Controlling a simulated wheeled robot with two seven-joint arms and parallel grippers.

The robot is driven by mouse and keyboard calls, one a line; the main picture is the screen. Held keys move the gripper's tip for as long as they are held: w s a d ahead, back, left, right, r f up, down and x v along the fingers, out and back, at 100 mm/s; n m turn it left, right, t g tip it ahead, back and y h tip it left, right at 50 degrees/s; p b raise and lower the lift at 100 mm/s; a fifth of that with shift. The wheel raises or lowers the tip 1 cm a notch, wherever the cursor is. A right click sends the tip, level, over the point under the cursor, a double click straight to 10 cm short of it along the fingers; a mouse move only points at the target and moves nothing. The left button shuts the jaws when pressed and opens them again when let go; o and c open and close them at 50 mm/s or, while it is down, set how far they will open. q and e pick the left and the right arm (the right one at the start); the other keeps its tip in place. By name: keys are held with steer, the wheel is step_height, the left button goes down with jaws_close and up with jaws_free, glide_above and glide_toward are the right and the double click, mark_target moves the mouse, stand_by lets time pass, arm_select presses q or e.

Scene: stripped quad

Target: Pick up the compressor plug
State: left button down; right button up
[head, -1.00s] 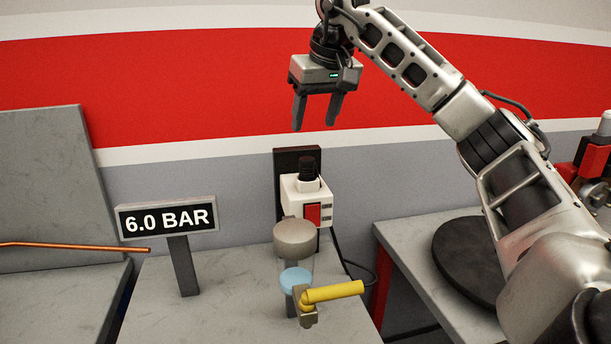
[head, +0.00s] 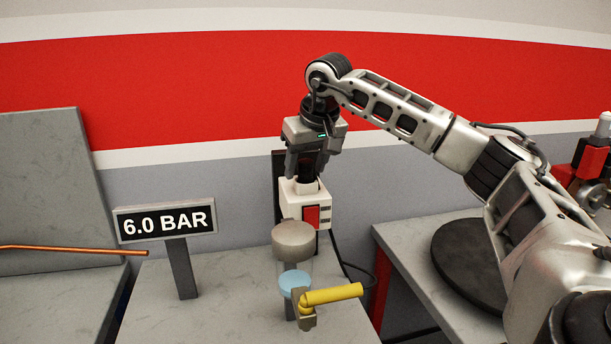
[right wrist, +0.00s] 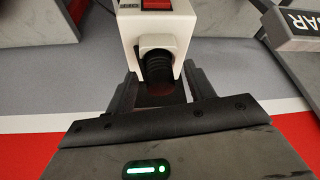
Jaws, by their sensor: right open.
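The compressor plug is a black ribbed piece (head: 307,173) standing upright in the top of a white socket box (head: 292,208) with a red switch. It also shows in the right wrist view (right wrist: 157,68), with a pale collar at its base. My right gripper (head: 306,177) points down over the box, with its fingers on either side of the plug. In the right wrist view the two fingers (right wrist: 161,90) are apart, with the plug between them. Whether either finger touches it cannot be told. My left gripper is not in view.
A "6.0 BAR" sign (head: 166,220) stands left of the box. In front are a grey round cap (head: 294,241), a blue disc (head: 294,280) and a yellow lever (head: 332,294). A black cable (head: 359,271) runs down right of the box. A black round plate (head: 468,262) lies right.

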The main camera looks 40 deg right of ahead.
steer(key=c, duration=1.1)
steer(key=shift+r, duration=0.15)
